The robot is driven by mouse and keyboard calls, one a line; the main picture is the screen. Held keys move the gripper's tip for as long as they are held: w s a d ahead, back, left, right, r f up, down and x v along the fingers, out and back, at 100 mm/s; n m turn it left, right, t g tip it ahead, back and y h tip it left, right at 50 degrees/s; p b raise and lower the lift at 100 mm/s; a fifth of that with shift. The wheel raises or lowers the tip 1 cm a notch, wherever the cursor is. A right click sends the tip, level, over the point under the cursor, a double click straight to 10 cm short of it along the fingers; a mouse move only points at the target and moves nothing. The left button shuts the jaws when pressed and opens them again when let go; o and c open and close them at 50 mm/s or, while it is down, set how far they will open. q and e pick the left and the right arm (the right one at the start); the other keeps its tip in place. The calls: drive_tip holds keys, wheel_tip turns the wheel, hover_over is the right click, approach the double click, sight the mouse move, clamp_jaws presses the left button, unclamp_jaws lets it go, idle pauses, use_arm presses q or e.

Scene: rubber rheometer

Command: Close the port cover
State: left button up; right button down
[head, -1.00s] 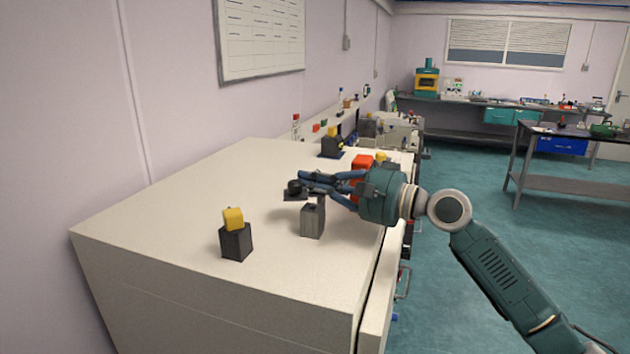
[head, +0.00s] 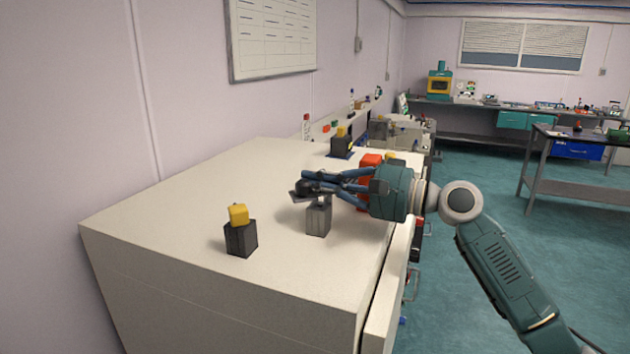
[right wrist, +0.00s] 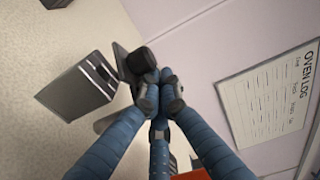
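The port cover (head: 302,195) is a small dark plate with a black round knob, raised and tilted beside the top of a grey block (head: 318,220). The block stands on the light cabinet top. In the right wrist view the cover (right wrist: 128,65) is swung out to one side, and the block's slotted top (right wrist: 98,75) shows uncovered. My right gripper (head: 318,181) has its blue fingers drawn together. Its fingertips (right wrist: 158,90) are close against the knob, with nothing visible between them; exact contact is unclear. My left gripper is not in view.
A dark block with a yellow top (head: 240,235) stands nearer on the cabinet top (head: 185,200). Another yellow-topped block (head: 342,142) stands behind, and a red object (head: 370,166) is beside my right gripper. The left part of the top is clear.

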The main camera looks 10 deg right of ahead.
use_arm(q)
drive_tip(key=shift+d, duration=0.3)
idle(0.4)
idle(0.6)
